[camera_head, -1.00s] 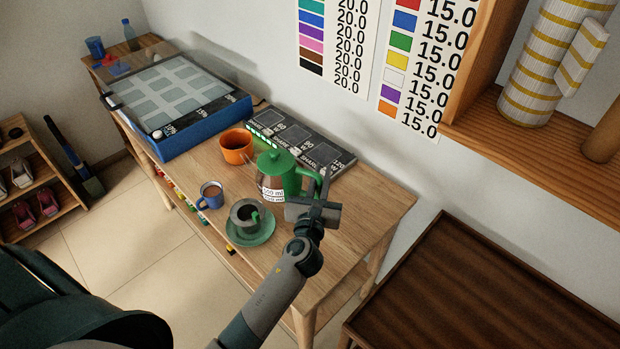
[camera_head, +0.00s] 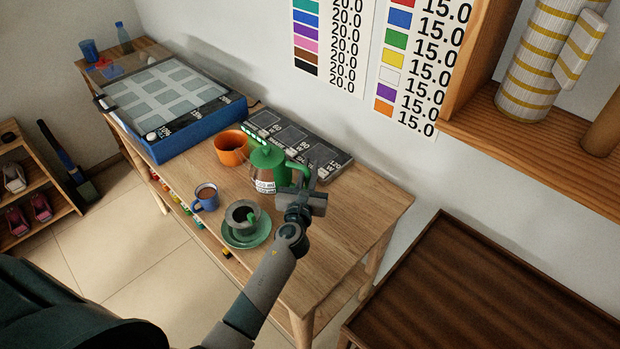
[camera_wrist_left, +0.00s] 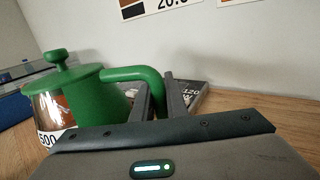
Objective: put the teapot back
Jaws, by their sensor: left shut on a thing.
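The teapot (camera_head: 264,173) has a green lid, spout band and handle and a clear body with brown liquid and a white label. It stands upright over the wooden table, in front of the black panel; I cannot tell whether it touches the table. My left gripper (camera_head: 296,187) is at the handle on the teapot's right side, shut on it. In the left wrist view the teapot (camera_wrist_left: 90,98) fills the left, and the gripper fingers (camera_wrist_left: 160,95) reach to its handle. My right gripper is not in view.
The table's right end (camera_head: 370,205) is clear.

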